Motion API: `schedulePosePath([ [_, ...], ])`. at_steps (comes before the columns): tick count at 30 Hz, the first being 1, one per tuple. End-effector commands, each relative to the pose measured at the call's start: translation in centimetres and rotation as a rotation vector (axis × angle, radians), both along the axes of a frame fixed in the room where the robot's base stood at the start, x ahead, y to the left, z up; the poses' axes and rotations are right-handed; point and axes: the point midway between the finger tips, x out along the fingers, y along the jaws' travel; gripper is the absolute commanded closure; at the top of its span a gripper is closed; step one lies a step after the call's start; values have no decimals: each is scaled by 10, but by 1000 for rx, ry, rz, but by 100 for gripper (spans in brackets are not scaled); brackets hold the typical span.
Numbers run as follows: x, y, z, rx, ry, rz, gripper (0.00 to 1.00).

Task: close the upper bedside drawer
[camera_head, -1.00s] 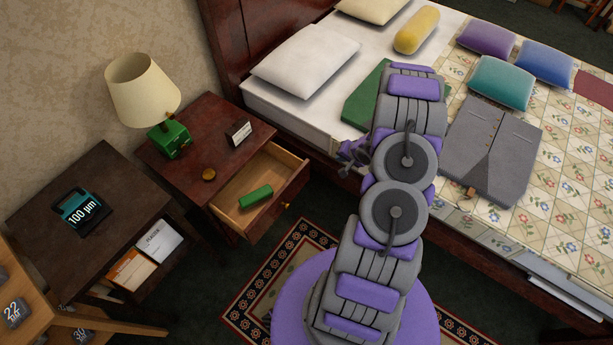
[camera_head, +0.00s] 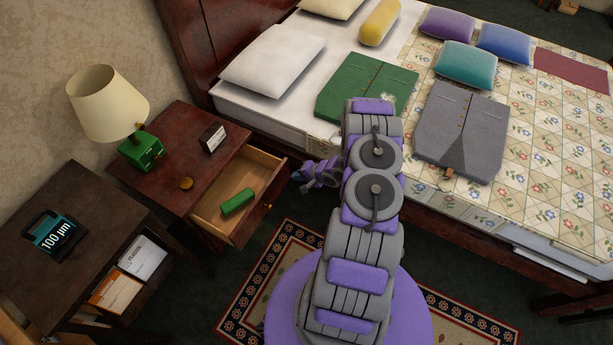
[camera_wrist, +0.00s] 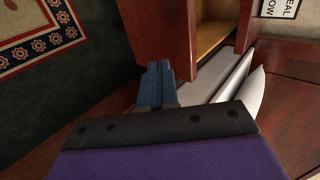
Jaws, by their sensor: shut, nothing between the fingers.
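The upper drawer (camera_head: 213,219) of the dark red bedside table (camera_head: 171,173) stands pulled out, its pale wooden inside showing. A green block-like object (camera_head: 238,201) lies in it. The drawer has a small brass knob (camera_head: 267,205) on its front. My gripper (camera_head: 298,180) is just right of the drawer's front, with a small gap in the head view. In the wrist view its blue fingers (camera_wrist: 157,82) are shut together and empty, close to a dark red panel (camera_wrist: 160,30) that looks like the drawer front. Whether they touch it I cannot tell.
The bed (camera_head: 283,120) is close behind my arm. A dark side table (camera_head: 75,225) stands left. A patterned rug (camera_head: 237,310) lies in front.

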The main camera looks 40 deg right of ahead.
Motion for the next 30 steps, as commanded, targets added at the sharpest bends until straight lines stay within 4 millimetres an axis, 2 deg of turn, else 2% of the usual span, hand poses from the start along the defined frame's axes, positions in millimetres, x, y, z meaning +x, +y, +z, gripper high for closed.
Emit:
schedulePosePath([
  [1, 7, 3, -9, -1, 0, 4, 100],
  [3, 15, 7, -16, 1, 0, 2, 100],
  [10, 42, 14, -13, 2, 0, 1, 100],
  [30, 56, 20, -10, 3, -1, 1, 100],
])
